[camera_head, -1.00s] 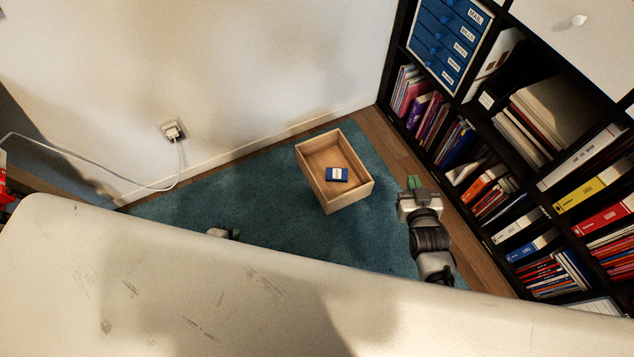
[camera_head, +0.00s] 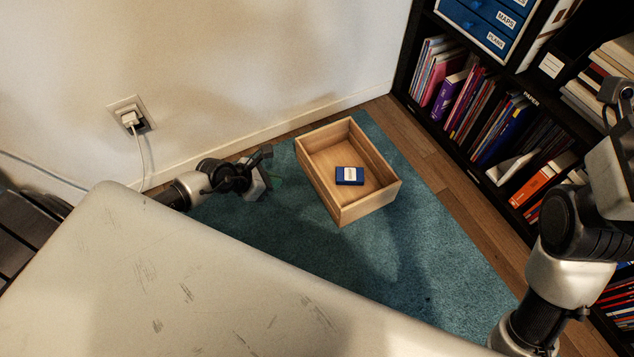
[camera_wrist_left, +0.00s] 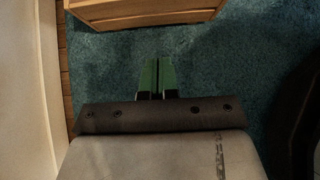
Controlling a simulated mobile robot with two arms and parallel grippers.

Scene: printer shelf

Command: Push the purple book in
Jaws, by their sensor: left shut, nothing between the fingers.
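The purple book (camera_head: 449,95) stands tilted among other books in a lower compartment of the black shelf, at the upper right of the head view. It sticks out a little past its neighbours. My left gripper (camera_head: 277,181) is beside the wooden box, well to the left of the book. In the left wrist view its green fingers (camera_wrist_left: 158,76) are together with nothing between them. My right arm rises at the right edge of the head view, close to the shelf. Its gripper (camera_head: 622,95) is partly cut off, and its fingertips cannot be made out.
An open wooden box (camera_head: 370,214) with a small blue box (camera_head: 349,176) inside stands on the teal rug (camera_head: 400,275). The black shelf (camera_head: 520,85) lines the right side. A pale surface (camera_head: 200,290) fills the lower left. A plugged-in socket (camera_head: 131,116) is on the wall.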

